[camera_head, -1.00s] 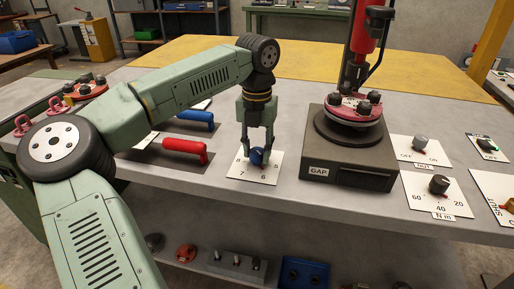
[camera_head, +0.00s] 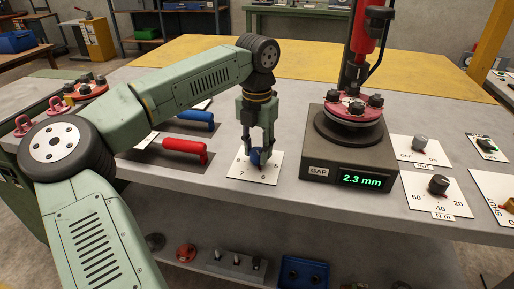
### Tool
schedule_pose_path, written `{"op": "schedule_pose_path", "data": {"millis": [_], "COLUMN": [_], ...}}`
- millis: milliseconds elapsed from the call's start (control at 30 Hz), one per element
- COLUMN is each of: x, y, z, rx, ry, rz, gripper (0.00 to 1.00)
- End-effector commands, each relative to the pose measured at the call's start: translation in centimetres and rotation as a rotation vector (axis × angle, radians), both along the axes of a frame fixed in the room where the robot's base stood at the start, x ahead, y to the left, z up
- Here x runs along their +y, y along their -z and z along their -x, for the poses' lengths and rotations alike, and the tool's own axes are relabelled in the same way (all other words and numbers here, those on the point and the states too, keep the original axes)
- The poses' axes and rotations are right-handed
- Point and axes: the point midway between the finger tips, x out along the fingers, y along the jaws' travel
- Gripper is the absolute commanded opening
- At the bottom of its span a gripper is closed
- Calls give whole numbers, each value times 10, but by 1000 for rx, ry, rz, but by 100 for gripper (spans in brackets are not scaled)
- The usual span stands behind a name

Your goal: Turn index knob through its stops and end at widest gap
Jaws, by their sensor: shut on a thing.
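My gripper (camera_head: 259,147) points down from above and is shut on the knob. Its fingers hide part of the knob and some numbers. The gap display (camera_head: 364,181), on the dark box labelled GAP (camera_head: 318,171), is lit and reads 2.3 mm in green. The red flanged spool (camera_head: 353,104) with several dark bolts stands on the round turntable on top of that box.
A red handle (camera_head: 184,148) and a blue handle (camera_head: 196,116) lie left of the knob plate. An N m dial (camera_head: 438,186) and a small grey knob (camera_head: 420,142) are at the right. A red tool hangs above the spool.

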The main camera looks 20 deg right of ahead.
Motion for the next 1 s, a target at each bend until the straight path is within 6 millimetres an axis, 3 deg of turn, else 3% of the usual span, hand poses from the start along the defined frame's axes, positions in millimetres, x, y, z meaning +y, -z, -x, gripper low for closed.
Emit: {"op": "schedule_pose_path", "data": {"millis": [300,667,767,1000], "x": [0,0,0,-1], "y": [0,-4,-15,-65], "z": [0,0,0,-1], "rx": [-1,-1,-3,-4], "ry": [-1,-1,-1,-2], "rz": [1,1,-1,0], "gripper": [52,52,52,52]}}
